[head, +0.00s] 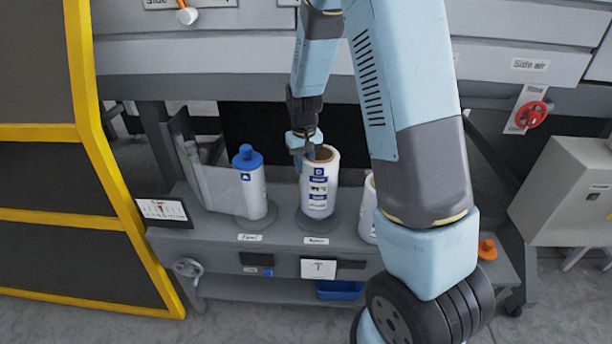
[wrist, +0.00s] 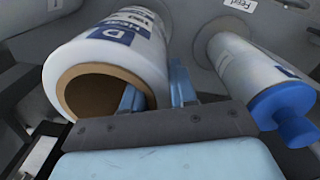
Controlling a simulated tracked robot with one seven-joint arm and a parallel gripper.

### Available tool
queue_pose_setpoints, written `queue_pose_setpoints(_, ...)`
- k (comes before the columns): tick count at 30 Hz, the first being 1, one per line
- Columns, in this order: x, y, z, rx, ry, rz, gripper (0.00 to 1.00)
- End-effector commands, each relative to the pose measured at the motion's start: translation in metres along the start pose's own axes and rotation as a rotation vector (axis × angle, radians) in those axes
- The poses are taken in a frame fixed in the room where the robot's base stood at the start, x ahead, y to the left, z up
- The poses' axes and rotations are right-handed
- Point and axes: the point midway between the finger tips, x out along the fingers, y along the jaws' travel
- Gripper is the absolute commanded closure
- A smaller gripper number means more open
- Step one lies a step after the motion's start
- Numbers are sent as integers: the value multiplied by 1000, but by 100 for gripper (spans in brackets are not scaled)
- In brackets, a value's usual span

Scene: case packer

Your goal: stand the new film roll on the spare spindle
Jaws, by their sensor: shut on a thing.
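The new film roll (head: 319,190), white with blue print and a brown core, stands upright over the round grey base of the spare spindle (head: 303,222) on the grey bench. Its lower end is at or just above that base; I cannot tell whether it touches. My gripper (head: 309,152) is at the roll's top rim, shut on its wall. In the wrist view my gripper (wrist: 157,93) has one finger inside the open core of the roll (wrist: 110,55) and one outside. The spindle's post is hidden; the core looks dark inside.
A roll with a blue cap (head: 252,186) stands close on the left at the feed label; it also shows in the wrist view (wrist: 245,70). Another white roll (head: 369,212) stands right, partly hidden by my arm. A machine frame (head: 235,82) overhangs behind. An orange item (head: 487,250) sits far right.

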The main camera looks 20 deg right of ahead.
Motion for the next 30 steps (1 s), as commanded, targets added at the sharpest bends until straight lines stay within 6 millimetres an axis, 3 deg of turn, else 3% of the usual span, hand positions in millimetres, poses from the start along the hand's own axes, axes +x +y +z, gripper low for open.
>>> queue_pose_setpoints(5,9,-1,0,-1,2,0,100)
queue_pose_setpoints(12,36,0,0,-1,0,0,100)
queue_pose_setpoints(24,40,0,-1,0,2,0,100)
queue_pose_setpoints(25,40,-1,0,0,1,0,70)
queue_pose_setpoints(30,40,0,0,0,1,0,54)
